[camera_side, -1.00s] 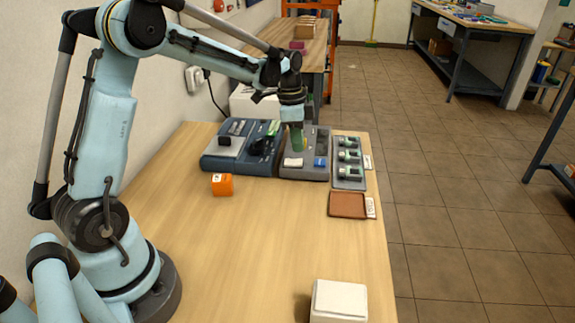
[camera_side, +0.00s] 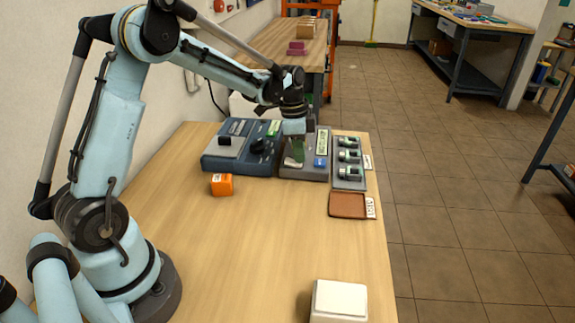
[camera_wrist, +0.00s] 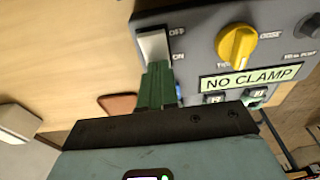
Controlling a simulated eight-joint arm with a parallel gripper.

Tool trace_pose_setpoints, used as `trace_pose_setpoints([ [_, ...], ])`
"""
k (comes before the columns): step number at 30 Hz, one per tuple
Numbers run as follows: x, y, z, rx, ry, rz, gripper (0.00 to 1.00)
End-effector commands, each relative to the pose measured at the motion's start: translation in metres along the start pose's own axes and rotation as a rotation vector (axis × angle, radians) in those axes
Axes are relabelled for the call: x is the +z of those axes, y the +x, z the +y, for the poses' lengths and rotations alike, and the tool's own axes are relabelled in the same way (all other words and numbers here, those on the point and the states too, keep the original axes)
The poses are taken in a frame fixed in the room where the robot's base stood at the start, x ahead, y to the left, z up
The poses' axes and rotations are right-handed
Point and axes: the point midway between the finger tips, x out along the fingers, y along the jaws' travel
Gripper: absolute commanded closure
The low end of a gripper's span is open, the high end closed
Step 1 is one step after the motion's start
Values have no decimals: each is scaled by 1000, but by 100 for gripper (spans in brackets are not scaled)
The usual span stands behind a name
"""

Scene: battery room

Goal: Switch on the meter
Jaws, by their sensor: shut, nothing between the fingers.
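The grey meter (camera_side: 303,173) stands at the far end of the wooden table, and its panel also shows in the wrist view (camera_wrist: 200,57). Its white rocker switch (camera_wrist: 154,45) lies between an OFF mark above and an ON mark below. A yellow knob (camera_wrist: 237,44) sits right of it. The meter's pale green display (camera_wrist: 252,78) reads "NO CLAMP"; it also shows in the side view (camera_side: 322,141). My gripper (camera_side: 294,158) is shut and empty, its green fingertips (camera_wrist: 156,70) at the ON end of the rocker, apparently touching it. The fingers hide part of the switch.
A blue instrument (camera_side: 238,160) with a black knob stands close on the left. A grey rack with several green cylinders (camera_side: 349,183) is close on the right. An orange cube (camera_side: 222,185), a brown tray (camera_side: 347,206) and a white box (camera_side: 340,300) are nearer. The table's middle is clear.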

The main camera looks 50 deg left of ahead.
Motion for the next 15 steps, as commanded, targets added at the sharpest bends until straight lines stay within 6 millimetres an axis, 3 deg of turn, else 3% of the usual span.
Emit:
trace_pose_setpoints([
  [15,16,-6,0,0,-1,-2,100],
])
